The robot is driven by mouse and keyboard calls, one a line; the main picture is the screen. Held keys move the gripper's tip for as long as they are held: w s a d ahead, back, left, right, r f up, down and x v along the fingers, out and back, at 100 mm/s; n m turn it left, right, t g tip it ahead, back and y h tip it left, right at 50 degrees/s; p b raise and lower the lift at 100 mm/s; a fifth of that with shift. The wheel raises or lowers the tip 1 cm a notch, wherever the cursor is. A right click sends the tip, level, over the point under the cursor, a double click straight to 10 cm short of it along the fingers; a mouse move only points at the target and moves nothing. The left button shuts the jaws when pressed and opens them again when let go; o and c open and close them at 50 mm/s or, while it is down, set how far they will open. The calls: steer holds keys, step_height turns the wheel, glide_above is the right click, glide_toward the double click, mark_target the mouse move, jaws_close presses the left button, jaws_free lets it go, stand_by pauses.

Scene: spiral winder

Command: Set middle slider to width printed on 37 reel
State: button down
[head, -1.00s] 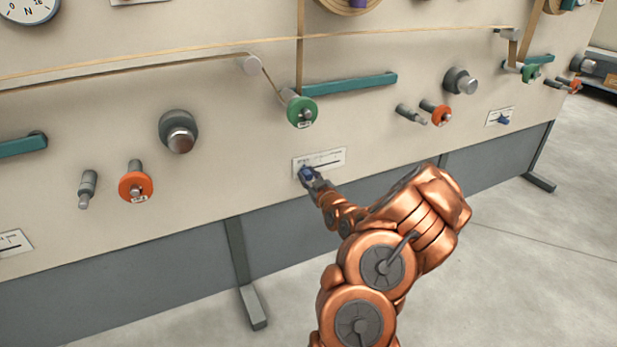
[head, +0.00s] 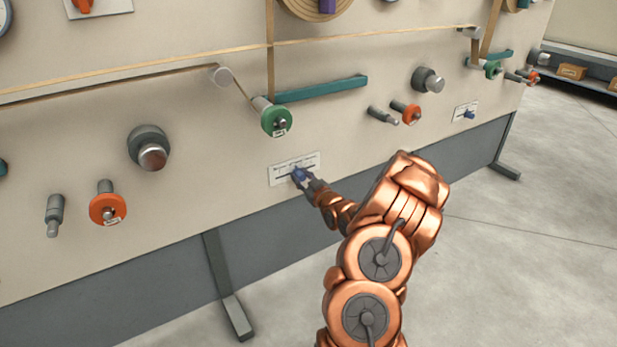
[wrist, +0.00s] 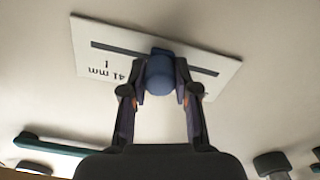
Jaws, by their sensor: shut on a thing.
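The middle slider is a blue knob (head: 298,173) on a white plate (head: 311,163) with a dark slot. My gripper (head: 305,181) is shut on this knob, which stands near the middle of the slot. In the wrist view the plate (wrist: 205,58) appears upside down, with the knob (wrist: 159,75) between the fingers of my gripper (wrist: 160,88). The plate reads "41 mm"; other print is hidden behind the gripper. A green reel (head: 271,122) with a small white label is on the panel above the slider. Its label is too small to read, so I cannot tell which is the 37 reel.
An orange reel (head: 105,211) and a grey peg (head: 55,212) are at the left. Another orange reel (head: 411,115) and a second slider plate (head: 461,109) are at the right. A teal bar (head: 325,89) is above. Floor at the right is clear.

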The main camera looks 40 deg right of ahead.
steer(key=shift+a, duration=0.1)
steer(key=c, duration=0.9)
jaws_free()
steer(key=shift+o, duration=0.2)
steer(key=shift+s, duration=0.55)
steer(key=s+a, duration=0.2)
steer(key=s, duration=0.8)
steer(key=shift+s, duration=0.3)
